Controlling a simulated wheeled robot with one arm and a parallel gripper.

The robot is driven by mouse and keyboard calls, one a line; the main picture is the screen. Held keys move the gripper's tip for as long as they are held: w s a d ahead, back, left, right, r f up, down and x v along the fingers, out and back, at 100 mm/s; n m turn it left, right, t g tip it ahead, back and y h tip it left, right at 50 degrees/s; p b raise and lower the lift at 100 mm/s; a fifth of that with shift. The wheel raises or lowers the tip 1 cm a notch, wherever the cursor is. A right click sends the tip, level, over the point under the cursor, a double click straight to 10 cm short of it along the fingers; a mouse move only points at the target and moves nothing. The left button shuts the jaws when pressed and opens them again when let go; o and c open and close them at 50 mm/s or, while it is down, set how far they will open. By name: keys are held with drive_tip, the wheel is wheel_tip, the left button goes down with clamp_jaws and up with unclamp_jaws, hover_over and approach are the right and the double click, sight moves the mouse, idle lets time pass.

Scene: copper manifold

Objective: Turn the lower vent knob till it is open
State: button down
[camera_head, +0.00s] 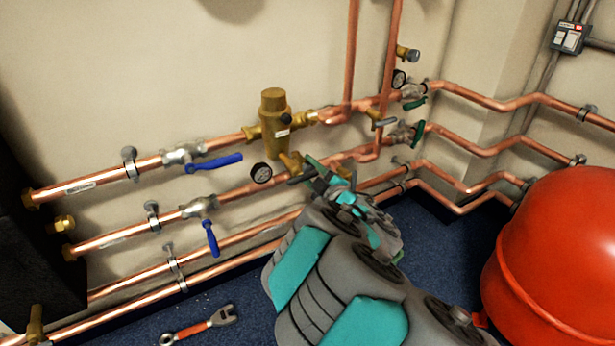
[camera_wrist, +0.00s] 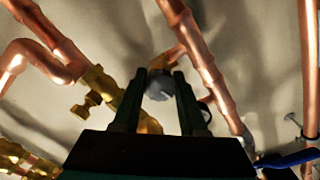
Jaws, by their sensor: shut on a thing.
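The lower vent knob is a grey, rounded knob (camera_wrist: 160,86) between my fingertips in the wrist view. It sits on a short brass fitting on a copper pipe. My gripper (camera_wrist: 158,92) is shut on it, with one dark finger on each side. In the head view my gripper (camera_head: 312,172) reaches to the lower copper line, just right of a round gauge (camera_head: 261,173). A brass fitting (camera_head: 291,162) shows there beside the fingers; my gripper and arm largely hide the knob. I cannot tell how far the knob is turned.
Blue-handled valves (camera_head: 214,161) are to the left, the lower with its handle (camera_head: 211,238) hanging down. A brass regulator (camera_head: 274,118) stands above my gripper. Green-handled valves (camera_head: 416,132) are to the right. A red tank (camera_head: 560,255) is at right. A wrench (camera_head: 200,327) lies on the floor.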

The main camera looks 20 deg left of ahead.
drive_tip(key=shift+f+n+b, duration=0.15)
drive_tip(key=shift+n+b, duration=0.35)
drive_tip(key=shift+n, duration=0.8)
drive_tip(key=shift+c, duration=2.2)
unclamp_jaws()
drive_tip(key=shift+d, duration=0.15)
